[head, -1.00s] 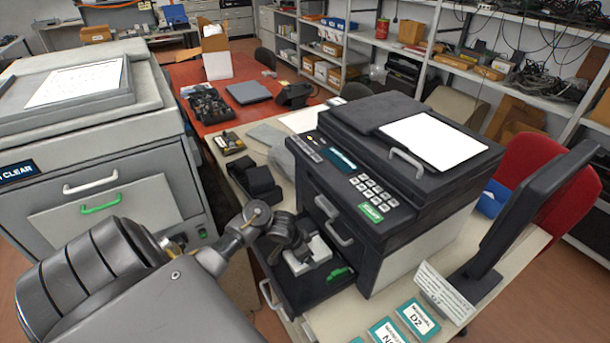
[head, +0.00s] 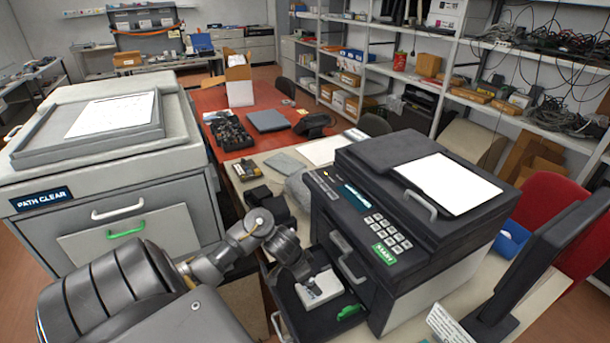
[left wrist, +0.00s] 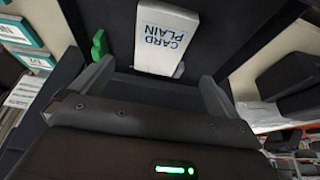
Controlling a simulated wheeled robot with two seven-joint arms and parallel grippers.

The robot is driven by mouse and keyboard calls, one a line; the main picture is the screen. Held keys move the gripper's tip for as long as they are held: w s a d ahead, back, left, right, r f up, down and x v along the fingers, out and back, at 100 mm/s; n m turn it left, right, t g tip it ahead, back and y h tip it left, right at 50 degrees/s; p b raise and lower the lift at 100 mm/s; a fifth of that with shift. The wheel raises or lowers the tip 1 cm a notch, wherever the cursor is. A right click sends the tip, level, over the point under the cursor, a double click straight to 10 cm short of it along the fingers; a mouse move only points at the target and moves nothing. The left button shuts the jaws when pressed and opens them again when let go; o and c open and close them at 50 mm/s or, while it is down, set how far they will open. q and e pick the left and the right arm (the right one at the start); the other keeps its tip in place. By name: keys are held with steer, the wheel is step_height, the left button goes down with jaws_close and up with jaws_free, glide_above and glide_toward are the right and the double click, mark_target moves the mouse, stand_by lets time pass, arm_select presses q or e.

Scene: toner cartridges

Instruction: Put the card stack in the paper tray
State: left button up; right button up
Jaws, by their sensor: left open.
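The card stack (head: 320,288) is a white block lying in the pulled-out black paper tray (head: 287,293) of the dark printer. In the left wrist view the card stack (left wrist: 163,38) shows its label "CARD PLAIN" and lies flat on the dark tray floor. My left gripper (head: 308,277) is at the near end of the stack, low over the tray. In the left wrist view my left gripper (left wrist: 157,75) is open, with its fingers apart on either side of the stack's end and not closed on it. My right gripper is not in view.
A green tab (head: 350,312) is in the tray beside the stack. The printer (head: 400,220) rises right of the tray. A grey cabinet (head: 110,190) labelled "PATH CLEAR" stands left, and a monitor (head: 540,265) at right. Black boxes (head: 265,203) sit behind the tray.

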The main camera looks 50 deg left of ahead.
arm_select(q)
steer(key=shift+p+v, duration=0.35)
steer(key=shift+v, duration=0.8)
